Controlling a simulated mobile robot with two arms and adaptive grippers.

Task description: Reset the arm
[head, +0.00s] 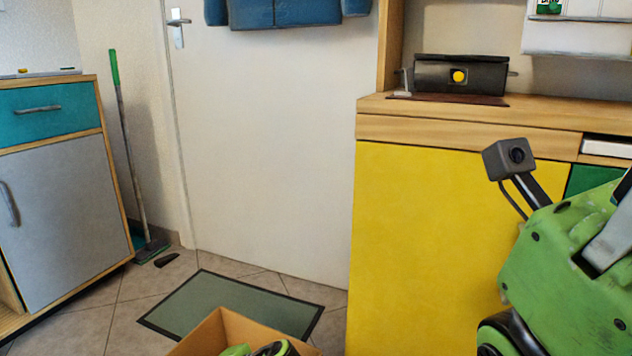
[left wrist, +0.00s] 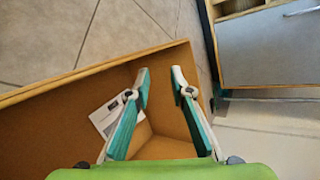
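My left gripper (left wrist: 161,82) is open in the left wrist view. Its two teal-padded fingers are apart with nothing between them, over an open cardboard box (left wrist: 60,80). A white printed sheet or label (left wrist: 104,116) shows inside the box, partly hidden behind the left finger. In the head view, the box (head: 205,333) is at the bottom edge, with green and black parts of my left arm in front of it. My green right arm with its wrist camera is at the right edge. Its gripper fingers are out of the picture.
A yellow-fronted cabinet (head: 425,240) stands at the right, with a black case (head: 430,76) on its top. A grey cabinet (head: 60,215) is at the left, beside a green-handled mop (head: 130,150). A green mat (head: 235,304) lies before the white door (head: 270,150).

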